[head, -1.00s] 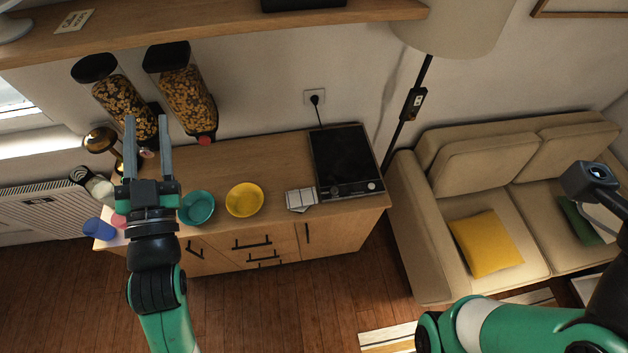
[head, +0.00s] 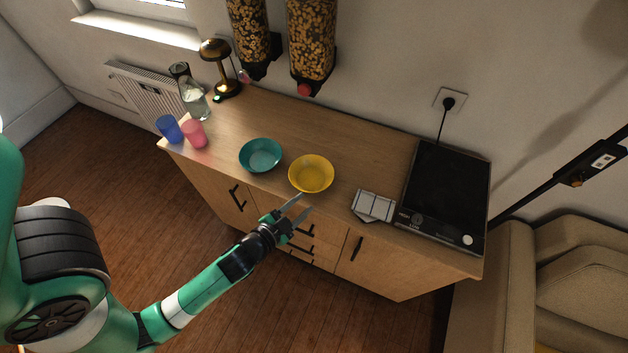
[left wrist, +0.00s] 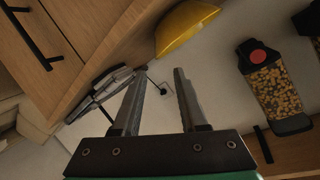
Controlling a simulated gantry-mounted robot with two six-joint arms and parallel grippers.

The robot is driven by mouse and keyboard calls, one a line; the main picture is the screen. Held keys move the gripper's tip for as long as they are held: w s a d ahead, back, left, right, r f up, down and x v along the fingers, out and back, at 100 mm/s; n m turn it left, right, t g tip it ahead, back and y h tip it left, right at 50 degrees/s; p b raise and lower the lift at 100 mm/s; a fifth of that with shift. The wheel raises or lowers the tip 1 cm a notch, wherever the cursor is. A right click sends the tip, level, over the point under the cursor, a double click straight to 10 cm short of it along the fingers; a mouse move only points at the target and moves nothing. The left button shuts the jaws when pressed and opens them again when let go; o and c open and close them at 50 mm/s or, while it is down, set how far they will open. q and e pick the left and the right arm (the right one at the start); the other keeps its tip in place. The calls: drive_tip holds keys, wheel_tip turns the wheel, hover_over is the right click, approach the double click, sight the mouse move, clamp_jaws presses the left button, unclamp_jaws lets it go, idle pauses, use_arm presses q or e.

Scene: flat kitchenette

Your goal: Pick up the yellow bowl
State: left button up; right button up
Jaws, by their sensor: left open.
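The yellow bowl (head: 311,174) stands upright on the wooden counter (head: 345,160), near its front edge. My left gripper (head: 302,207) is open and empty. In the head view its fingertips are just in front of and below the bowl, close to its near rim; I cannot tell if they touch. In the left wrist view, the bowl (left wrist: 186,27) shows above the open fingers (left wrist: 160,75), apart from them and cut by the top edge. My right gripper is not in view.
A teal bowl (head: 260,156) stands just left of the yellow bowl. Pink (head: 195,134) and blue (head: 169,128) cups are farther left. Cereal dispensers (head: 312,45) hang behind.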

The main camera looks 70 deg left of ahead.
sight(319, 191)
use_arm(q)
drive_tip(key=x, duration=0.6)
drive_tip(key=shift+w+b, duration=0.1)
drive_tip(key=shift+b, duration=0.2)
drive_tip(key=shift+w+a+f, duration=0.2)
drive_tip(key=shift+w, duration=0.05)
drive_tip(key=b+x, duration=0.1)
drive_tip(key=x, duration=0.3)
drive_tip(key=shift+w+a+f, duration=0.1)
drive_tip(key=shift+w+f, duration=0.05)
drive_tip(key=shift+w, duration=0.05)
clamp_jaws()
idle(0.6)
